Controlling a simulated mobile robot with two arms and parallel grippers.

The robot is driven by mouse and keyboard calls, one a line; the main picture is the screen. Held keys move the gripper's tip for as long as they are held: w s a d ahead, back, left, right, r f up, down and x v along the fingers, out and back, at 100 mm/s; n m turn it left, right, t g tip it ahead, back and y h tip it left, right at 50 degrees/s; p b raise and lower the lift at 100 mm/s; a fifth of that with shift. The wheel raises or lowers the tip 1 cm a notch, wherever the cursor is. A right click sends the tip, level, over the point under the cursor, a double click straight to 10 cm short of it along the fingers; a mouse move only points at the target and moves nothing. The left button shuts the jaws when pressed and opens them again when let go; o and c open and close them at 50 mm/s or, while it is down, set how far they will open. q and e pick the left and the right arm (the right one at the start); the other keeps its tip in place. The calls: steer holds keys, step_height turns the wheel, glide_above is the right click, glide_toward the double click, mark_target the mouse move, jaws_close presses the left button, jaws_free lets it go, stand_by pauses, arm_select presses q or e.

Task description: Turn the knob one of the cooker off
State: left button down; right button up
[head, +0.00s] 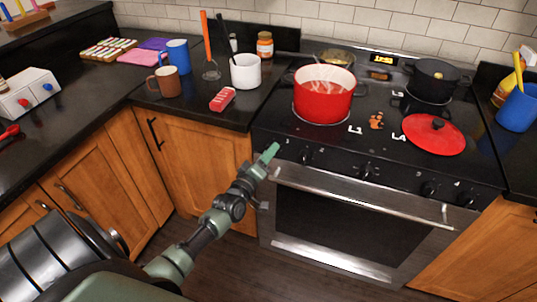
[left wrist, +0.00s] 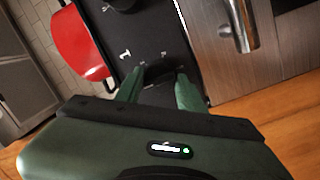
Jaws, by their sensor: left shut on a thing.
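The cooker (head: 355,140) has a black top and a row of black knobs along its front panel. Knob one, the leftmost, is mostly hidden by my left gripper (head: 268,155) in the head view. In the left wrist view the dark knob (left wrist: 157,73) sits between the two green fingers of my left gripper (left wrist: 158,92), which are shut on it. The exact angle of the knob is hard to read. The knob beside it (head: 305,156) is free. My right gripper is not in view.
A red pot (head: 322,95) stands on the front left burner. A red lid (head: 434,134) lies on the front right, and a black pot (head: 436,80) stands behind it. The oven handle (head: 360,195) sticks out below the knobs. A red packet (head: 222,99) lies on the left counter.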

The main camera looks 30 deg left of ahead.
arm_select(q)
steer(key=c, duration=0.9)
jaws_free()
steer(key=s, duration=0.7)
steer(key=shift+s+d, duration=0.35)
steer(key=shift+d, duration=0.05)
